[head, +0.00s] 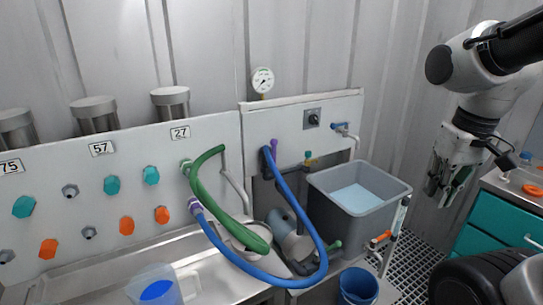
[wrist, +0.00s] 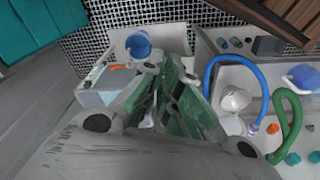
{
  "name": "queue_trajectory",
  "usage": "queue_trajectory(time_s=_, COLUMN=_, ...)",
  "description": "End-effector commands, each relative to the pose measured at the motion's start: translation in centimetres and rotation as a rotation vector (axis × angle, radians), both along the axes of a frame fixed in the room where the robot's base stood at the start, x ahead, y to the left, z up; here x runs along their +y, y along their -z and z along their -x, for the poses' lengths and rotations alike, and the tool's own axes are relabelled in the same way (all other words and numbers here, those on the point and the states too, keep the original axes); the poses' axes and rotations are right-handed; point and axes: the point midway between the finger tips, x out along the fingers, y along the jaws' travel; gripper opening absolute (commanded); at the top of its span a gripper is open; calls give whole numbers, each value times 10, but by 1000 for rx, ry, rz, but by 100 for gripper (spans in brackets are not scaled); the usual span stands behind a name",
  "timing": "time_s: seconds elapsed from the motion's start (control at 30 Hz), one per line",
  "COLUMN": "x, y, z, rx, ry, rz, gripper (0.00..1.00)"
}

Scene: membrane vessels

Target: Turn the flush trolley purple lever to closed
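The purple lever (head: 274,147) stands upright on the flush trolley's panel (head: 300,121), by the top end of the blue hose. I cannot make the lever out in the wrist view, where my fingers cover part of the trolley. My gripper (head: 437,194) hangs at the right, beyond the grey tank and well apart from the lever. Its two fingers are spread with nothing between them. In the wrist view the green-padded fingers (wrist: 170,72) also show a gap.
A grey tank (head: 387,213) of water stands on the trolley between my gripper and the lever. Blue (head: 309,222) and green (head: 205,194) hoses loop in front. A blue bucket (head: 358,287) sits below. A teal cabinet (head: 493,232) stands at the right.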

Motion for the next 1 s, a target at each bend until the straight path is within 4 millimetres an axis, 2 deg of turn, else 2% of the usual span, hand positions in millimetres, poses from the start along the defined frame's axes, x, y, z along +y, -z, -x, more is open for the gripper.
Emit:
queue_trajectory(time_s=0.03, x=3, y=17, z=-5, rx=81, ry=-24, rz=14, gripper=0)
queue_trajectory(time_s=0.17, x=12, y=59, z=-36, rx=159, ry=-112, rz=55, gripper=0)
queue_trajectory(time_s=0.37, x=39, y=140, z=-110, rx=104, ry=-410, rz=99, gripper=0)
queue_trajectory(time_s=0.47, x=63, y=186, z=-150, rx=16, ry=-622, rz=106, gripper=0)
queue_trajectory(time_s=0.6, x=115, y=248, z=-203, rx=-196, ry=-973, rz=103, gripper=0)
queue_trajectory(time_s=0.7, x=159, y=275, z=-234, rx=-414, ry=-1214, rz=108, gripper=0)
queue_trajectory(time_s=0.77, x=186, y=280, z=-249, rx=-567, ry=-1340, rz=122, gripper=0)
queue_trajectory(time_s=0.87, x=227, y=267, z=-273, rx=-863, ry=-1505, rz=183, gripper=0)
queue_trajectory(time_s=0.97, x=258, y=221, z=-296, rx=-1185, ry=-1596, rz=307, gripper=0)
queue_trajectory(time_s=1.0, x=266, y=198, z=-302, rx=-1306, ry=-1612, rz=369, gripper=0)
